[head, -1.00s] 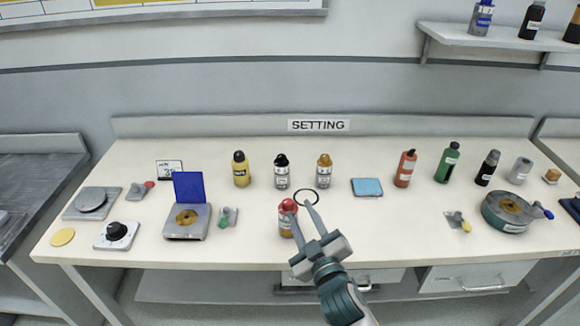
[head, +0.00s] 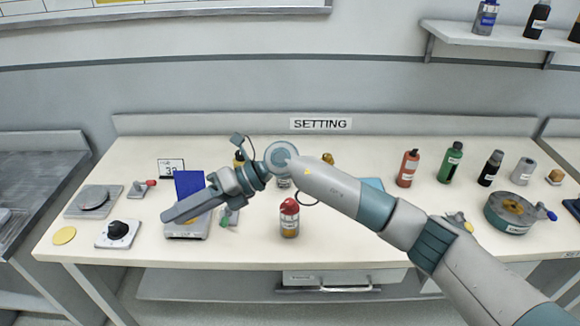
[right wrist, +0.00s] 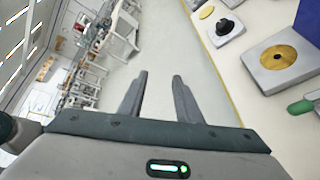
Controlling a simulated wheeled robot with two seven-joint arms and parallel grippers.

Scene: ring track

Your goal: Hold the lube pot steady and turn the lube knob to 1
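A white block with a black dial knob (head: 118,232) sits at the front left of the table; it also shows in the right wrist view (right wrist: 224,27). A round grey pot (head: 508,226) with a gold centre and blue-tipped handle stands at the far right. I cannot tell which of the pots or bottles is the lube pot, and no dial marking is legible. My right gripper (head: 168,216) reaches across to the left, over the front of a blue-lidded grey box. In the right wrist view it (right wrist: 160,76) is open and empty, apart from the knob. My left gripper is not in view.
The grey box (right wrist: 255,75) with a gold disc is near my right gripper. A red-capped bottle (head: 289,224) stands at front centre. My right arm partly hides the back bottles. A green-tipped tool (right wrist: 302,106) lies beside the box.

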